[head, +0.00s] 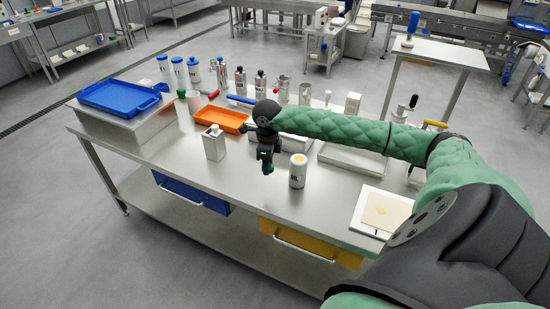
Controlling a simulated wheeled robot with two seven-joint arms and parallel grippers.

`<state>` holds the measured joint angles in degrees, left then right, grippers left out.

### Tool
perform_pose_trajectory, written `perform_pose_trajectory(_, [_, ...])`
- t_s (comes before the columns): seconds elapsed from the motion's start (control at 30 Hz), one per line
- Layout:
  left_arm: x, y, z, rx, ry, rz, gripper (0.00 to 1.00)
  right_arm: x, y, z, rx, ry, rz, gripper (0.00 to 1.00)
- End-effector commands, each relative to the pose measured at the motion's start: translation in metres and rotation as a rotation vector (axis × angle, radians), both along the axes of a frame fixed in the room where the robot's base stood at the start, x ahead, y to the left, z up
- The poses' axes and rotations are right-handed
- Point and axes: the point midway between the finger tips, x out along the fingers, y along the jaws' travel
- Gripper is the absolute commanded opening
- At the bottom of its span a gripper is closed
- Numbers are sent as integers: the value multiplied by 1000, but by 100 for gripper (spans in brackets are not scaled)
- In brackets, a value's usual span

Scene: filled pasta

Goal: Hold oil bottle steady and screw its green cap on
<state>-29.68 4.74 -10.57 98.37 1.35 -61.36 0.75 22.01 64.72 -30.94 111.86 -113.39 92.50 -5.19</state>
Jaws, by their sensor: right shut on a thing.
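My right gripper (267,165) points down above the steel table, near the middle of it. It is shut on a small green thing (269,170) that looks like the green cap; the fingers hide most of it. My left gripper is not in view.
An orange tray (221,118), a blue tray (120,88) and several bottles stand behind. A white board (364,212) lies at the right. The front middle of the table (240,190) is clear.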

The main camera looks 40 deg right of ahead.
Motion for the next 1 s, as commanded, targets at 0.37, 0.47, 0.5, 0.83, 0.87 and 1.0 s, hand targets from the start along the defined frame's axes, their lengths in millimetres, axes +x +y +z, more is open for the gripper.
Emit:
perform_pose_trajectory(0.37, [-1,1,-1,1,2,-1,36,6,98,-10,30,-14,793,17])
perform_pose_trajectory(0.47, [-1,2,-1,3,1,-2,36,6,123,-11,31,-19,1008,17])
perform_pose_trajectory(0.5, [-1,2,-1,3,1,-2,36,6,133,-11,32,-21,1094,17])
perform_pose_trajectory(0.83, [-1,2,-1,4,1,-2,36,0,211,-9,24,-32,1810,17])
perform_pose_trajectory(0.87, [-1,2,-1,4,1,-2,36,-1,218,-9,23,-32,1874,17])
perform_pose_trajectory(1.0, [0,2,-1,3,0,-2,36,-6,244,-7,13,-30,2147,17])
